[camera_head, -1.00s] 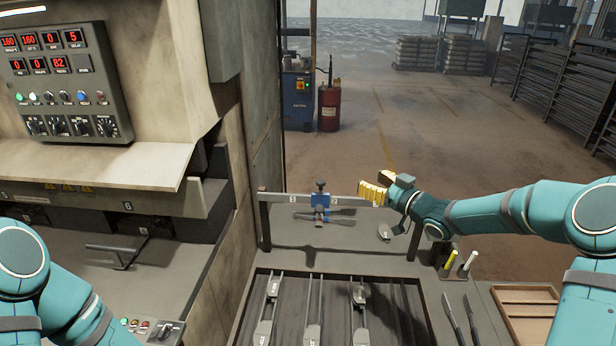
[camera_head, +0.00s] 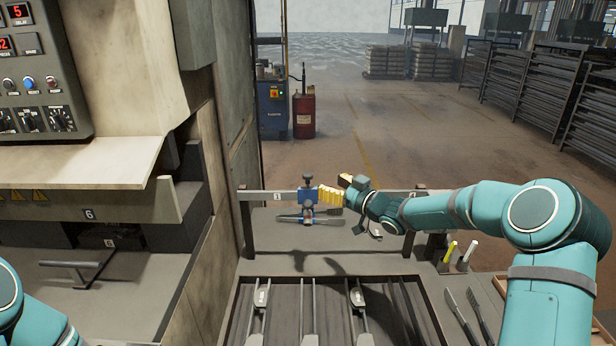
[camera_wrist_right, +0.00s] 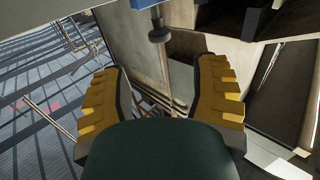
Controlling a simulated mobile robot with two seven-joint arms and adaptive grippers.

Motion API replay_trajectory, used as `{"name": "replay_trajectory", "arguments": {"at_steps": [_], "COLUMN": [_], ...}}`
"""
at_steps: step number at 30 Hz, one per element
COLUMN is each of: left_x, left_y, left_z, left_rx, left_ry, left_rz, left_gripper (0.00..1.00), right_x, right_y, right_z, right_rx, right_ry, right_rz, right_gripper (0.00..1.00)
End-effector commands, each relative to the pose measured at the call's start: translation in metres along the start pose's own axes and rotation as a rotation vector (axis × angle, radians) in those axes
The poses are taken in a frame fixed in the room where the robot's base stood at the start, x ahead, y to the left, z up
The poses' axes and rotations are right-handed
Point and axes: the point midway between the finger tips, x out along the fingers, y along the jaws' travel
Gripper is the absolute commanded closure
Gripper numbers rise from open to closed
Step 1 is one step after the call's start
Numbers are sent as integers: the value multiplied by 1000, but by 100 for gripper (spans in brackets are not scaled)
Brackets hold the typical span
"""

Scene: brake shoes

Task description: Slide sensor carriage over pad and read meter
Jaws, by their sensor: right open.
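The blue sensor carriage (camera_head: 308,195), with a dark knob on top, sits on a horizontal grey rail (camera_head: 258,195) above the bench. My right gripper (camera_head: 328,196), with yellow ribbed fingers, is just right of the carriage at rail height. In the right wrist view my right gripper (camera_wrist_right: 158,75) is open, with nothing between its fingers. A blue part of the carriage (camera_wrist_right: 150,4) shows at that view's top edge, ahead of the fingertips. Dark flat pieces (camera_head: 325,218) lie under the carriage; I cannot tell which is the pad. No meter reading is legible. My left gripper is out of view.
A dark tray of slotted rails (camera_head: 285,310) fills the bench front. Yellow and white pen-like tools (camera_head: 450,251) and long dark tools (camera_head: 465,315) are at right. A press with a control panel (camera_head: 35,75) stands at left.

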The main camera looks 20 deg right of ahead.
Motion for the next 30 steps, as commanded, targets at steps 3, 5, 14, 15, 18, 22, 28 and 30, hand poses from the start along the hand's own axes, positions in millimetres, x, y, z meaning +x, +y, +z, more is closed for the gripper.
{"name": "replay_trajectory", "arguments": {"at_steps": [3, 5, 14, 15, 18, 22, 28, 30], "left_x": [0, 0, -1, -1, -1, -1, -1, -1], "left_y": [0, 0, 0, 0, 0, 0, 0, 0], "left_z": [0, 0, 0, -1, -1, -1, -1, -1], "left_rx": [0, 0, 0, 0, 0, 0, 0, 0], "left_ry": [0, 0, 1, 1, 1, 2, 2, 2], "left_rz": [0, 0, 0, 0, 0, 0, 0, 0], "left_gripper": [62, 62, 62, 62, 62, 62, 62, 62], "right_x": [26, 38, 83, 86, 91, 93, 93, 93], "right_y": [-2, -2, -1, -1, -1, -1, -1, 0], "right_z": [1, 1, 0, 0, 1, 0, 0, 0], "right_rx": [2, 2, 1, 2, 2, 1, 1, 1], "right_ry": [2, 2, 0, 1, 0, 0, 0, 0], "right_rz": [-3, -3, -1, -1, -1, 0, 0, 0], "right_gripper": [39, 39, 39, 39, 39, 39, 37, 62]}}
